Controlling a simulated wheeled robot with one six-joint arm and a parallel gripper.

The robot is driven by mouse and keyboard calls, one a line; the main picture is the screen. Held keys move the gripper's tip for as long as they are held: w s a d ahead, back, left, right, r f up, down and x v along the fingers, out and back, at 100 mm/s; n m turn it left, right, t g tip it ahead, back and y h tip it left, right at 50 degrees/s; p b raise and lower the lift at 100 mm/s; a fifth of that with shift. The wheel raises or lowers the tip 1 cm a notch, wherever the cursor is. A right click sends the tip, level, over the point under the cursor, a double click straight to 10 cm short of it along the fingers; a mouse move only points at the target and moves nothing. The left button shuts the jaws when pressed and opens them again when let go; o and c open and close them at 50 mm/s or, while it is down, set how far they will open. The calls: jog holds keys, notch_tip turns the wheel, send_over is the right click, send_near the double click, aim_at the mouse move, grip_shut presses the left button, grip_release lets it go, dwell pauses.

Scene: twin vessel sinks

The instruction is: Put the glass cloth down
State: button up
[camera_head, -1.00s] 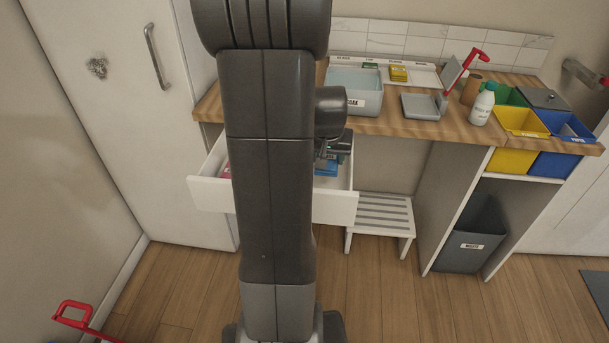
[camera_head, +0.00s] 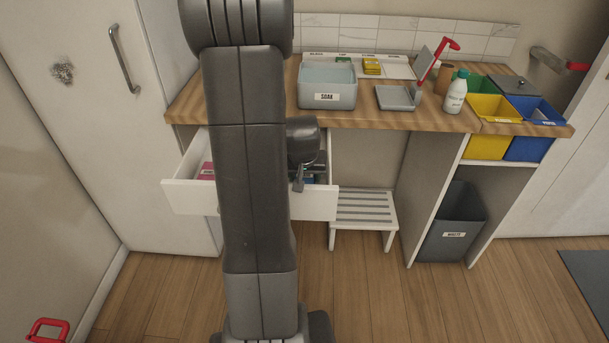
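I cannot pick out the glass cloth for certain. A green folded cloth (camera_head: 343,59) and a yellow one (camera_head: 371,66) lie on the labelled white strip (camera_head: 398,69) at the back of the counter; the labels are too small to read surely. The open drawer (camera_head: 315,203) holds a pink item (camera_head: 207,171) on the left and dark and blue items on the right, partly hidden by my arm. My gripper (camera_head: 298,184) hangs over the drawer's right part, small and dark. I cannot see its fingers clearly or whether it holds anything.
On the wooden counter stand a grey SOAK basin (camera_head: 327,97), a grey dustpan (camera_head: 396,98), a white bottle (camera_head: 455,94) and coloured bins (camera_head: 490,108). Below are a step stool (camera_head: 362,212) and a waste bin (camera_head: 452,228). A red handle (camera_head: 47,331) is at lower left. Floor in front is clear.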

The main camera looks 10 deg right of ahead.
jog(key=o, duration=0.3)
jog(key=shift+r, duration=0.1)
jog(key=shift+r, duration=0.3)
jog(key=p+v, duration=0.2)
jog(key=v, duration=0.9)
jog(key=shift+s+r, duration=0.2)
jog(key=shift+r, duration=0.05)
